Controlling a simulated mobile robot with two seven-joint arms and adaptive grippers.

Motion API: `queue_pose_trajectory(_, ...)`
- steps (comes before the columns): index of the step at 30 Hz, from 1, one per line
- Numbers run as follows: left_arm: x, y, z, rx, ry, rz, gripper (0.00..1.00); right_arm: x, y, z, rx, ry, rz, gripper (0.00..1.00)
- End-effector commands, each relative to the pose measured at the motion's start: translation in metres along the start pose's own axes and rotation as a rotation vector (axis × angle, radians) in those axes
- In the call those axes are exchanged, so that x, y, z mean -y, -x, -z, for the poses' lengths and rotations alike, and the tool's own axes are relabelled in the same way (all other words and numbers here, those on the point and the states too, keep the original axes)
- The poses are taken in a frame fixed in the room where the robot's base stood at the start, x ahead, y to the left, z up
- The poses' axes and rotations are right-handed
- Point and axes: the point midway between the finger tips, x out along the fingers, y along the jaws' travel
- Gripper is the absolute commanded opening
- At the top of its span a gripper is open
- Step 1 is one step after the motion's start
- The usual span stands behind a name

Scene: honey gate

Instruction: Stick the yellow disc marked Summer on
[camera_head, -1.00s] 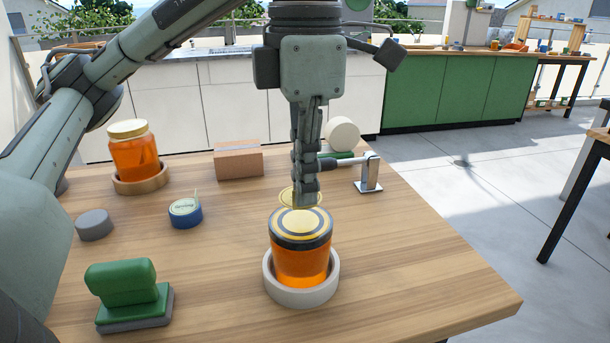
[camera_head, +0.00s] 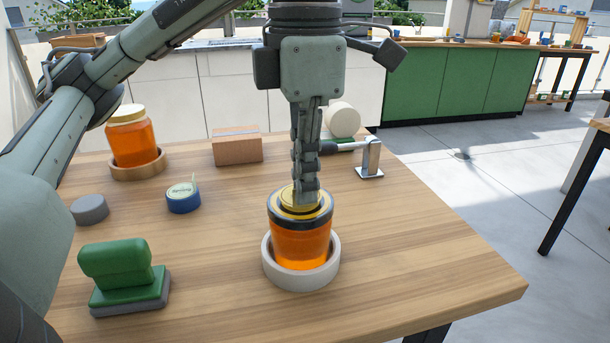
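My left gripper (camera_head: 305,190) points straight down over the near honey jar (camera_head: 300,243). Its fingers are close together on a thin yellow disc (camera_head: 287,193), which is at the jar's lid. I cannot tell if the disc touches the lid, and its marking is not readable. The lid (camera_head: 322,212) is yellow with dark rings and a dark rim. The jar stands upright in a pale round ring holder (camera_head: 275,275). My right gripper is not in view.
Another honey jar (camera_head: 133,140) stands in a wooden ring at back left. A cardboard box (camera_head: 237,149), a small metal stand (camera_head: 371,160), a blue round piece with a pale label (camera_head: 183,199), a grey puck (camera_head: 90,210) and a green-handled block (camera_head: 115,262) surround it. The front-right tabletop is clear.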

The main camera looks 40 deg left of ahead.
Motion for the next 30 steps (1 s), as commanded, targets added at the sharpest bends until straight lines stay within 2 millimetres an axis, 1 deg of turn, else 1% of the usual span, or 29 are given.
queue_pose_trajectory(30, 0.0, -0.009, 0.0001, -0.001, 0.0, 0.0, 0.0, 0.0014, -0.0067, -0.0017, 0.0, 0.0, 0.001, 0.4)
